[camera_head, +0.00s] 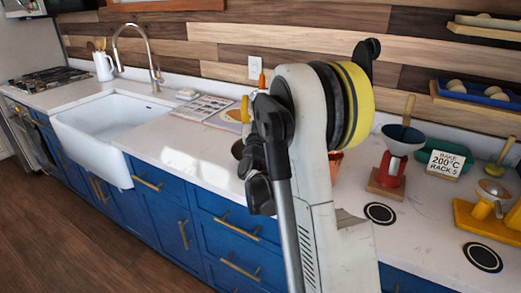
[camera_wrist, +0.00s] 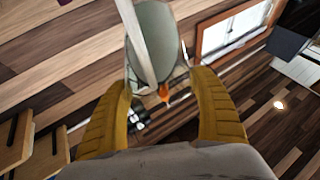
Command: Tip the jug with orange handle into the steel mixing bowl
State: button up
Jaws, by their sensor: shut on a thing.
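In the wrist view my gripper (camera_wrist: 162,88) has its two yellow fingers around a grey-green, see-through vessel with a small orange part (camera_wrist: 163,92), which looks like the jug with orange handle (camera_wrist: 152,35). The wrist view is strongly tilted, with wall boards and floor behind. In the head view my arm covers most of the gripper and the jug; only a yellow finger and an orange tip (camera_head: 262,79) show above the counter. I cannot make out the steel mixing bowl; a dark rounded edge (camera_head: 237,149) shows beside my arm, but I cannot tell what it is.
A white sink (camera_head: 105,135) lies left on the pale counter. Two black round pads (camera_head: 380,213) lie there.

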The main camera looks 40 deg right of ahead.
jog(key=shift+s+a+r+t+h+b, duration=0.5)
jog(key=shift+s+a+r+t+h, duration=0.1)
jog(key=shift+s+a+r, duration=0.3)
dwell(0.9)
jog(key=shift+w+r+t, duration=0.1)
jog(key=shift+r+t, duration=0.2)
jog(key=shift+r, duration=0.05)
jog(key=shift+r, duration=0.4)
